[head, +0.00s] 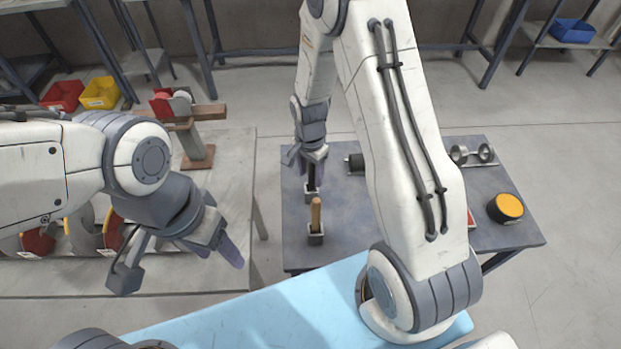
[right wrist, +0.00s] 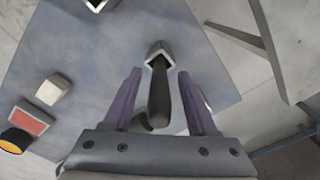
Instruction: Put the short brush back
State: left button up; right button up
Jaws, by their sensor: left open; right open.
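A dark-handled tool (head: 311,184) stands upright in a small square holder (head: 311,196) at the left back of the grey table. My right gripper (head: 306,162) is just above it, open. In the right wrist view the dark handle (right wrist: 159,98) rises from the holder (right wrist: 160,50) into the space between the spread fingers, with gaps visible on both sides. A wooden-handled tool (head: 316,213) stands in a second holder (head: 315,238) nearer me. Their lower ends are hidden, so I cannot tell which is the short brush. My left gripper (head: 180,262) is open and empty at the left.
The grey table (head: 350,245) also carries a black cylinder (head: 355,162), grey metal rings (head: 472,154) and a yellow-topped black round object (head: 506,208). A pale bench (head: 235,190) stands at left with a wooden stand (head: 195,148). A light-blue surface (head: 290,312) is in front.

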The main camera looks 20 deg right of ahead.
notch_tip(320, 180, up, 9)
jog(key=shift+a+r+b, duration=0.1)
jog(key=shift+b, duration=0.2)
jog(key=s+a+r+n, duration=0.3)
jog(key=s+a+n, duration=0.1)
jog(key=s+n, duration=0.2)
jog(key=s+a+r+n, duration=0.4)
jog(key=s+n, duration=0.3)
jog(key=s, duration=0.2)
jog(key=s+a+r+n+y, duration=0.1)
jog(key=s+a+r+n, duration=0.2)
jog(key=s+a+n, duration=0.2)
jog(key=s+n, duration=0.1)
jog(key=s, duration=0.2)
jog(key=shift+s+a+r+n, duration=0.25)
jog(key=shift+r+n, duration=0.05)
jog(key=shift+r, duration=0.05)
